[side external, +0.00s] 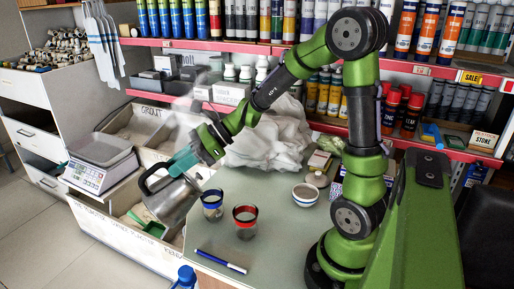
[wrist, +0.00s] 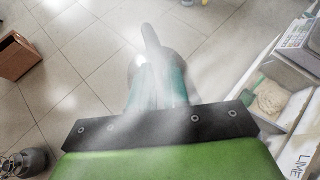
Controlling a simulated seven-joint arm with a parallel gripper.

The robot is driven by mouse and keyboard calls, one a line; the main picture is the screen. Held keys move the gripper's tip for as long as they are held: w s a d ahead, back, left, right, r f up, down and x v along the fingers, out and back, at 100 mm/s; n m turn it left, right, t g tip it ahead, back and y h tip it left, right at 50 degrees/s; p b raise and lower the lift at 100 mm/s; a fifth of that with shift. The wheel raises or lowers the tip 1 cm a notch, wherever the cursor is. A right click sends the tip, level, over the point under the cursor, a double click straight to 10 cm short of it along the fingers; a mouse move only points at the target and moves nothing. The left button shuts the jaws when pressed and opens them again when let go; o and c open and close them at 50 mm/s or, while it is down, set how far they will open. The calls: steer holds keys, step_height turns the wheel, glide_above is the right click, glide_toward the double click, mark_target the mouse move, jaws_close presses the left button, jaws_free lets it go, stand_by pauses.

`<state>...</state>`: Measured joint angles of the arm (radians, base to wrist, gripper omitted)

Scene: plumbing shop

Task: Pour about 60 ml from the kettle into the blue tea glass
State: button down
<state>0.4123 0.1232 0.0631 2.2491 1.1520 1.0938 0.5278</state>
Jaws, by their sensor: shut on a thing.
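The steel kettle (side external: 174,203) with a black handle (side external: 146,182) hangs off the table's left edge in the side view, looking tilted. My gripper (side external: 182,162), with teal fingers, is shut on the kettle at its upper part. In the wrist view my gripper (wrist: 158,88) is hazy, and the dark handle (wrist: 152,38) sticks out beyond the fingers. The blue tea glass (side external: 212,206), with a blue band, stands upright on the table just right of the kettle, apart from it as far as I can tell. No stream shows; the glass's fill level is unclear.
A red-banded glass (side external: 245,222) stands right of the blue one. A scale (side external: 101,165) and open bins (side external: 118,213) lie left. Pale vapour hangs around my wrist.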

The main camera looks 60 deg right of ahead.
mark_target(169, 180)
steer(key=shift+d+r, duration=0.15)
steer(key=shift+s+d+r+t+y+p, duration=0.15)
steer(key=shift+s+d+t+y+p, duration=0.15)
steer(key=shift+d+t+y, duration=0.1)
steer(key=shift+s+d+r+t+y+p, duration=0.1)
steer(key=shift+s+d+t+y+p, duration=0.15)
steer(key=shift+d+p, duration=0.3)
steer(key=shift+s+d+r+t+y+p, duration=0.1)
steer(key=shift+s+d+t+y+p, duration=0.2)
steer(key=shift+p, duration=0.35)
stand_by(1.7)
steer(key=shift+w+a+g, duration=0.2)
steer(key=shift+a+g, duration=0.05)
steer(key=shift+g, duration=0.1)
steer(key=a+h, duration=0.1)
steer(key=w+a+f+g+h, duration=0.1)
steer(key=w+a+g+h, duration=0.1)
steer(key=shift+a+f, duration=0.15)
steer(key=shift+a, duration=0.1)
steer(key=shift+f+h, duration=0.25)
steer(key=shift+w+a+f+g+h, duration=0.5)
steer(key=shift+a+g+h, duration=0.1)
steer(key=shift+a, duration=0.1)
